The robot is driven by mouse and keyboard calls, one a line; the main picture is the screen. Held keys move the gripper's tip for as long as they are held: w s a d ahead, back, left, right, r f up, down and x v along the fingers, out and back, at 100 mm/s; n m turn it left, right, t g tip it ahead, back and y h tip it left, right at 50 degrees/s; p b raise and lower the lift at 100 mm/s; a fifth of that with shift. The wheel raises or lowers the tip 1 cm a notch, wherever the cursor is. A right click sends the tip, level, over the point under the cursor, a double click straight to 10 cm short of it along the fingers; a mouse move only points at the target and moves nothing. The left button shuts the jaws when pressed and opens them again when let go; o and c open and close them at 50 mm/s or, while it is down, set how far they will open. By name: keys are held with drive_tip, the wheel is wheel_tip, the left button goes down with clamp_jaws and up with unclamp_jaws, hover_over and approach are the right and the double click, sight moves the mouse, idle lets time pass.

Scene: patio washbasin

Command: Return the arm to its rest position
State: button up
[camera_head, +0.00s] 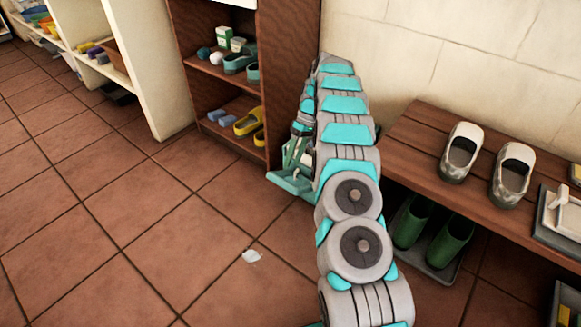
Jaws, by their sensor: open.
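My arm rises from the bottom right of the head view in grey and teal segments. It reaches up past the dark wooden shelf unit and folds back down on its left side. My gripper (291,172) is at the lower end of that folded part, beside the arm's middle links. It appears as grey and teal parts above the tiled floor, partly hidden by the arm. It is open, and I see nothing held in it.
A wooden bench (415,143) with two pale shoes stands at right; green boots (449,240) are on a tray below. A dark shelf unit (213,75) with shoes stands behind the gripper. A white scrap (251,256) lies on the floor. The left floor is mostly clear.

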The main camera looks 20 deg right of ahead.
drive_tip(key=shift+w+d+r, duration=0.1)
drive_tip(key=shift+d+r, duration=0.1)
drive_tip(key=shift+r, duration=0.25)
drive_tip(key=s+a+r+m+h+p, duration=0.15)
drive_tip(key=s+a+r, duration=0.25)
drive_tip(key=s+r, duration=0.65)
drive_tip(key=s+a+r+m+p, duration=0.2)
drive_tip(key=s+a+r, duration=0.3)
drive_tip(key=s+r, duration=0.55)
drive_tip(key=s+d+r+m+h+p, duration=0.1)
drive_tip(key=s+r+m+p, duration=0.1)
drive_tip(key=s, duration=1.1)
drive_tip(key=s+r+m+t+h+p, duration=0.1)
drive_tip(key=s+r+h, duration=0.1)
drive_tip(key=s, duration=1.2)
drive_tip(key=shift+s+d+r+m+t+p, duration=0.15)
drive_tip(key=shift+s+d+m+t+p, duration=0.15)
drive_tip(key=shift+d+m+p, duration=0.1)
